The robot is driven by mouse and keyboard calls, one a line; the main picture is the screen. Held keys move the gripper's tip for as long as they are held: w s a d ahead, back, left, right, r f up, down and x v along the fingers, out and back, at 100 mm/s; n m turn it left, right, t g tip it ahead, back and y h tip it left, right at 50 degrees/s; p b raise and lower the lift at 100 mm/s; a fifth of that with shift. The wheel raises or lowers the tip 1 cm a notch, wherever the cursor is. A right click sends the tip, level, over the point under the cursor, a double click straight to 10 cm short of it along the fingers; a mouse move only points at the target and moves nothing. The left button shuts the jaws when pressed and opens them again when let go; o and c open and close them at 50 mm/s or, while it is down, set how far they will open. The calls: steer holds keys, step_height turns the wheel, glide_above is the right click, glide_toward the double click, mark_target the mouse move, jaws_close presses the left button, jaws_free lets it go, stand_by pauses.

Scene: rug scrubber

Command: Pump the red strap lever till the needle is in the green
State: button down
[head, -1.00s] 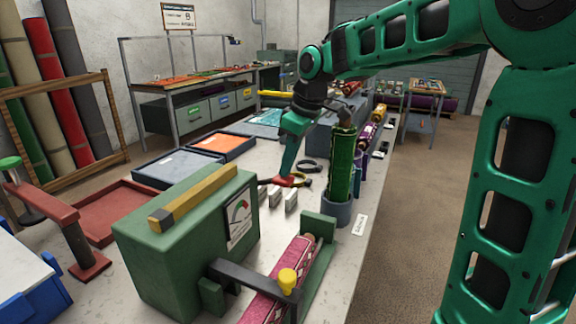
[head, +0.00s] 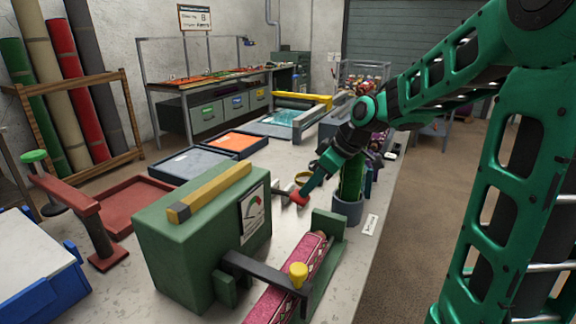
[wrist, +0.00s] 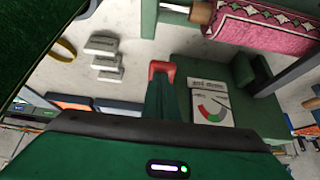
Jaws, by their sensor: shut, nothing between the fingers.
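A green box machine (head: 190,240) with a yellow bar on top stands on the bench. Its white gauge card (head: 252,212) has a red and green arc; it also shows in the wrist view (wrist: 210,100). I cannot read the needle's place surely. A dark arm with a yellow knob (head: 298,272) crosses a pink patterned rug roll (head: 285,285) beside the box. A red bar on a post (head: 68,192) stands at the left; I cannot tell whether it is the strap lever. My gripper (head: 300,197) is shut and empty, its red tips (wrist: 162,70) behind the box, apart from the card.
A dark green cylinder (head: 352,180) stands in a grey holder (head: 348,210) just right of my gripper. Small pale blocks (wrist: 106,60) and a yellow ring (wrist: 65,48) lie near. Shallow trays (head: 235,142) lie further back. A blue bin (head: 40,275) is front left.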

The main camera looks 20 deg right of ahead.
steer(key=f, duration=0.3)
steer(key=shift+s+d+f, duration=0.2)
steer(key=shift+d+f, duration=0.05)
steer(key=shift+f, duration=0.15)
steer(key=shift+s+f, duration=0.15)
steer(key=shift+f, duration=0.3)
steer(key=shift+s+f, duration=0.1)
steer(key=shift+f, duration=0.05)
glide_toward(308, 201)
steer(key=s+d+r, duration=0.2)
steer(key=d, duration=0.1)
steer(key=shift+s+d+f, duration=0.1)
steer(key=shift+s+d, duration=0.1)
stand_by(0.6)
